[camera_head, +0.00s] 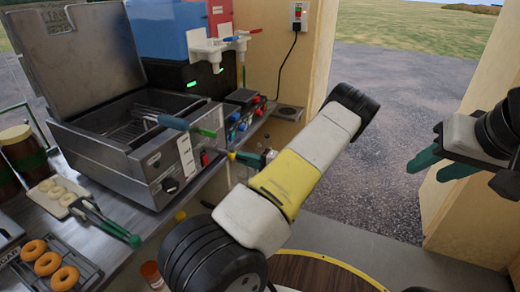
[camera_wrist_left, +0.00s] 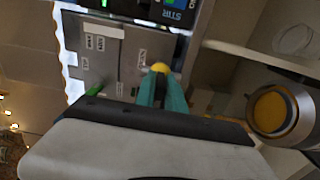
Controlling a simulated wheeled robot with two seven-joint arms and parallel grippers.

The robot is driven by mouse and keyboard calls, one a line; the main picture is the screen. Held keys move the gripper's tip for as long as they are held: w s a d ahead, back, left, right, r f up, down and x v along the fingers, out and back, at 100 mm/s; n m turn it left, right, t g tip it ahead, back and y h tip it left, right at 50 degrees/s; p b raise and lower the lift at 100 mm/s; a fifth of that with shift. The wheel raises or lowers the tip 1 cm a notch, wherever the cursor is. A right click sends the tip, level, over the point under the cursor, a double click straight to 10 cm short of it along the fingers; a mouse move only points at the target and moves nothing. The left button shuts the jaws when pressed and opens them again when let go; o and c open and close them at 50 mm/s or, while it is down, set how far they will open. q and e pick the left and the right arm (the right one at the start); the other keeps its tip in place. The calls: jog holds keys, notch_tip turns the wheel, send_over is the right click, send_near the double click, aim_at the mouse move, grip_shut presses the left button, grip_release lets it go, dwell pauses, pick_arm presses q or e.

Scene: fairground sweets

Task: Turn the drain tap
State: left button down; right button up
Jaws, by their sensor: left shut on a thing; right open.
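My left gripper (camera_head: 243,157) is at the right side of the steel fryer (camera_head: 110,160), low by the counter edge. In the left wrist view its teal fingers (camera_wrist_left: 161,88) are shut on a small yellow-ended piece (camera_wrist_left: 160,68) in front of a labelled steel panel (camera_wrist_left: 95,55). This piece looks like the drain tap's handle; the fingers hide most of it, and its label is too small to read. The yellow end also shows in the head view (camera_head: 232,155). My right gripper (camera_head: 428,167) is open and empty at the right, away from the counter.
A small red handle (camera_head: 204,158) sits on the fryer's side. Tongs (camera_head: 105,222), a doughnut tray (camera_head: 85,268) and jars (camera_head: 22,150) stand on the counter at left. The doorway ground (camera_head: 390,100) is clear.

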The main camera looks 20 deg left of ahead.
pick_arm(q)
jog(key=shift+d, duration=0.1)
jog(key=c, duration=1.4)
grip_release()
jog(key=shift+c, duration=0.2)
jog(key=d, duration=0.7)
jog(key=shift+s+d, duration=0.3)
jog(key=shift+d, duration=0.05)
